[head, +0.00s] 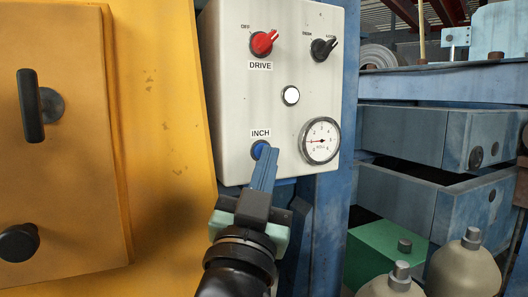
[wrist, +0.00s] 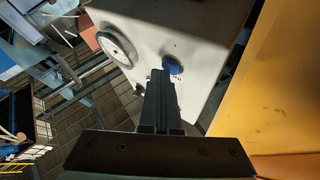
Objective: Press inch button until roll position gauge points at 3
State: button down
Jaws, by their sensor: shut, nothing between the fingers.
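A pale control box (head: 226,90) carries a blue button (head: 258,149) under an INCH label (head: 260,133). The round roll position gauge (head: 320,141) is to its right; its red needle points left, and its numbers are too small to read surely. My gripper (head: 270,152) is shut and empty, its fingertips overlapping the right part of the button. In the wrist view the blue button (wrist: 173,65) shows just beyond and right of the fingertips (wrist: 160,73), and the gauge (wrist: 118,45) is upper left. I cannot tell whether the fingertips touch the button.
A red DRIVE knob (head: 263,42), a black knob (head: 323,48) and a white round button or lamp (head: 290,96) are above on the box. A yellow cabinet (head: 165,110) stands close on the left. Blue machinery (head: 415,135) and a green block (head: 385,252) are on the right.

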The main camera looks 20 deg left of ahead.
jog(key=shift+d, duration=0.1)
jog(key=shift+s+d, duration=0.45)
jog(key=shift+s, duration=0.05)
jog(key=s+d, duration=0.3)
jog(key=shift+s+d, duration=0.25)
